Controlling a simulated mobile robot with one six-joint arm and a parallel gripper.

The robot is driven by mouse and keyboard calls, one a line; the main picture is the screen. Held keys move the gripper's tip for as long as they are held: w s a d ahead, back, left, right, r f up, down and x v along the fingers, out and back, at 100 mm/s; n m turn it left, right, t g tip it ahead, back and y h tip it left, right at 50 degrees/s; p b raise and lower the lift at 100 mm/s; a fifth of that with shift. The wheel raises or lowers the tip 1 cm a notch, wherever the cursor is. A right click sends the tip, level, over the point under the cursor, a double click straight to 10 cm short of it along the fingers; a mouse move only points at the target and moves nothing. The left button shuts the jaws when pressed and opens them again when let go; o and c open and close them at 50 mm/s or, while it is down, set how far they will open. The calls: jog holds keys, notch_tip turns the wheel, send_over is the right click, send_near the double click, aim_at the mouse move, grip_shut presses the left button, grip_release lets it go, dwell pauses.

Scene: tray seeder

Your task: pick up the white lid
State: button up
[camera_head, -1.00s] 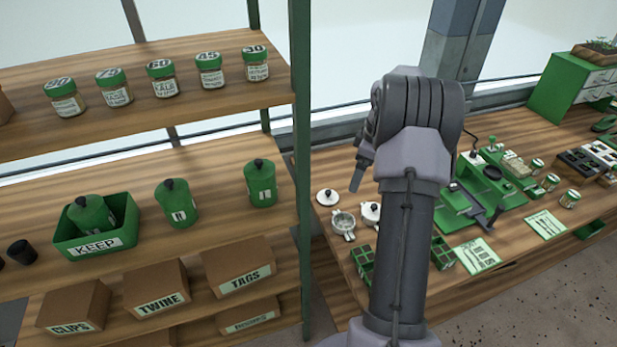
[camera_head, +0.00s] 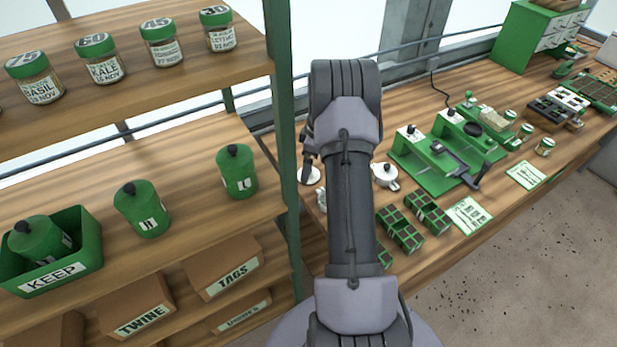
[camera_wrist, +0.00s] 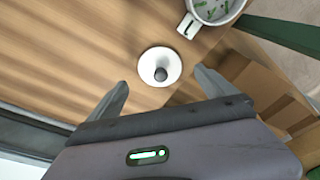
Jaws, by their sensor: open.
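The white lid (camera_wrist: 160,67) lies on the wooden bench, a round disc with a dark knob in its middle. In the wrist view it sits just beyond and between the two fingers of my gripper (camera_wrist: 163,92), which is open and empty. In the head view the lid (camera_head: 311,175) shows beside my arm near the shelf post, partly covered. My gripper (camera_head: 309,155) is mostly hidden behind my arm there, above the lid.
A white cup (camera_wrist: 212,12) with green bits in it stands close to the lid. A white lidded pot (camera_head: 384,175) stands right of my arm. Green seed cells (camera_head: 400,230) are at the bench front. The green shelf post (camera_head: 284,120) rises close on the left.

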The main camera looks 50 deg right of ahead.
jog(key=f, duration=0.3)
jog(key=shift+w+a+f+b, duration=0.2)
jog(key=shift+f+b, duration=0.1)
jog(key=shift+b, duration=0.1)
jog(key=shift+r, duration=0.1)
jog(key=c, duration=1.4)
jog(key=shift+r, duration=0.1)
